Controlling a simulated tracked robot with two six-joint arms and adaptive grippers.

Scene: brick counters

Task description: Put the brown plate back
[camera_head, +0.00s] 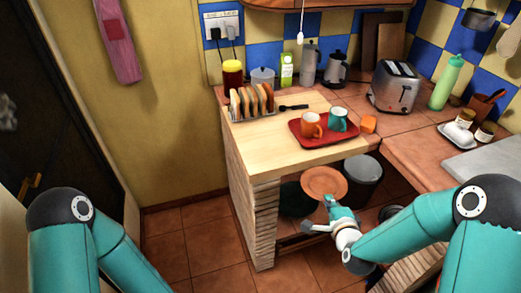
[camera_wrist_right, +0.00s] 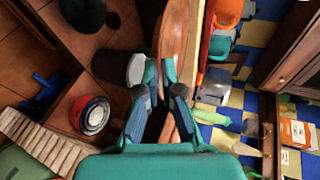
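The brown plate (camera_head: 324,182) is in front of the counter's open lower part, tilted with its face toward the head camera. My right gripper (camera_head: 334,203) is at the plate's lower edge and appears shut on it. In the right wrist view the plate (camera_wrist_right: 173,42) shows nearly edge-on, between the fingertips (camera_wrist_right: 160,78). A small rack (camera_head: 252,113) on the counter's left end holds several upright flat pieces, brown and pale. My left arm shows at the lower left, but its gripper is out of view.
The wooden counter (camera_head: 268,138) holds a red tray (camera_head: 325,141) with an orange mug (camera_head: 311,124) and a teal mug (camera_head: 338,119). A black utensil (camera_head: 294,107) lies beside the rack. A grey bin (camera_head: 362,178) stands under the counter. The counter's front left is clear.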

